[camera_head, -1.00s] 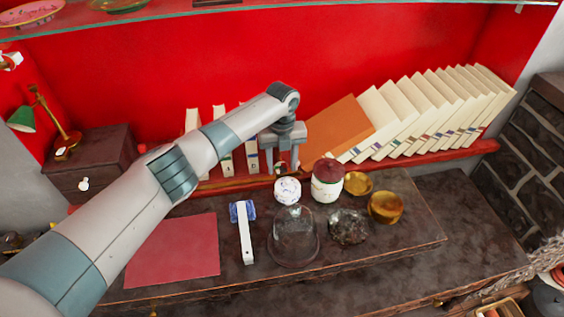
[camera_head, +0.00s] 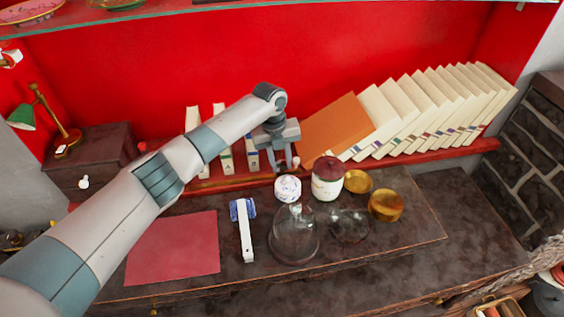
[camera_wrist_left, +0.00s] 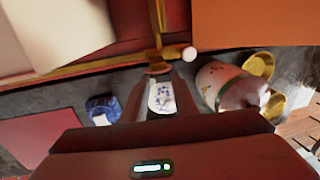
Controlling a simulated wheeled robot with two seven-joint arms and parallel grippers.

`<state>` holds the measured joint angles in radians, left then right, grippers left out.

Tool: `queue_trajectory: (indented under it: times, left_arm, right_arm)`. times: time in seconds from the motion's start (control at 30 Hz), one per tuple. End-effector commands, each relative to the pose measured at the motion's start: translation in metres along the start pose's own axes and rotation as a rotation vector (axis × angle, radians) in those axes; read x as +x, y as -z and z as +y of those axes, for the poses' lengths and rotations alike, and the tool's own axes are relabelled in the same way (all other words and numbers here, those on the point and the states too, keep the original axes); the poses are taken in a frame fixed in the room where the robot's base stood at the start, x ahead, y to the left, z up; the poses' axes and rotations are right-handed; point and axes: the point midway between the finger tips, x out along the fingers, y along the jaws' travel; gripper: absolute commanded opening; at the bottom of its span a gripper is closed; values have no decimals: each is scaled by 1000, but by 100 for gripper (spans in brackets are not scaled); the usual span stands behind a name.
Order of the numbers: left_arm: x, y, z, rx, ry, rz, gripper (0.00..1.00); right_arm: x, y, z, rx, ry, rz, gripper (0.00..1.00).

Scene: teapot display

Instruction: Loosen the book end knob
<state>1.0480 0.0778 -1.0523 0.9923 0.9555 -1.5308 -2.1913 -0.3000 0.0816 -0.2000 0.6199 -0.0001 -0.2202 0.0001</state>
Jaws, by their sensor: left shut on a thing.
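My left gripper (camera_head: 284,166) is at the front edge of the red bookshelf, beside the leaning orange book. In the left wrist view, the fingertips (camera_wrist_left: 160,74) close on a small dark brown knob (camera_wrist_left: 158,67). The knob sits by a brass rail (camera_wrist_left: 110,61) that meets a brass upright piece (camera_wrist_left: 157,22), apparently the book end. The fingertips partly hide the knob. A white ball end (camera_wrist_left: 189,53) sticks out just right of the knob and also shows in the head view (camera_head: 296,161). My right gripper is not in view.
An orange book (camera_head: 338,132) and a row of cream books lean on the right. Below stand a patterned white pot (camera_head: 287,188), a red-lidded jar (camera_head: 327,180), a glass dome (camera_head: 294,236) and brass bowls (camera_head: 386,206). A red mat (camera_head: 175,250) lies left, clear on top.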

Motion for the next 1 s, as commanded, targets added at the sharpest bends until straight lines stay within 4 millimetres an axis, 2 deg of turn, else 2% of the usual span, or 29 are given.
queue_trajectory:
  times: [0.17,0.63,1.0]
  left_arm:
    - [3,-1,6,-1,125,-2,4]
    - [6,-2,14,0,432,-5,4]
    - [2,-1,15,0,500,-3,4]
  right_arm:
    - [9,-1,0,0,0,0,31]
    - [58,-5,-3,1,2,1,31]
    - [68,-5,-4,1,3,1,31]
